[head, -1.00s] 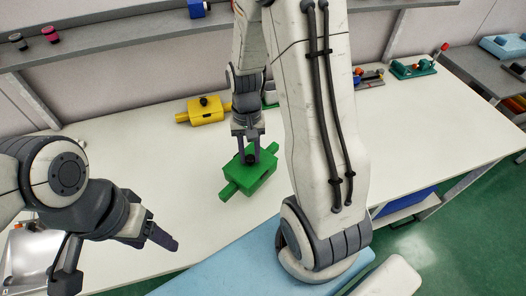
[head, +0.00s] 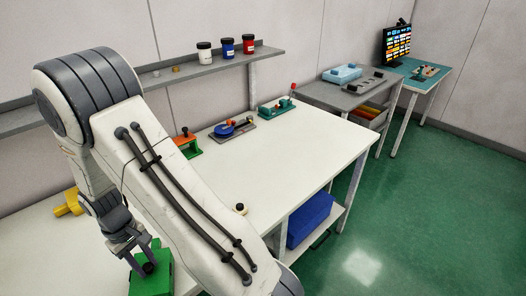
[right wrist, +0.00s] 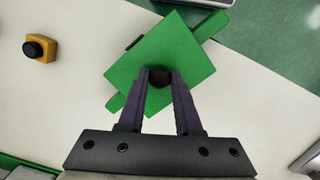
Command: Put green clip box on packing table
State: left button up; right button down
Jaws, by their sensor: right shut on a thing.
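The green clip box (head: 152,283) is at the lower left of the head view, partly cut off by the bottom edge. My right gripper (head: 146,266) is above it, shut on its black knob. In the right wrist view the box (right wrist: 160,45) is turned at an angle, with the knob (right wrist: 160,77) between the two fingers of the gripper (right wrist: 160,82). I cannot tell whether the box is clear of the white table (head: 290,145). A far table with a teal top (head: 412,70) carries a monitor. My left gripper is out of view.
A yellow box (head: 68,203) lies left of my arm. A blue-and-grey fixture (head: 232,130) and a green one (head: 276,108) stand at the white table's back. A grey table (head: 345,97) bears a light-blue tray (head: 342,74). Green floor (head: 430,190) is open at right.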

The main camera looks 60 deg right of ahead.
aim_at(304, 150)
jog(key=u, duration=1.75)
jog(key=k, duration=2.4)
jog(key=z, duration=2.25)
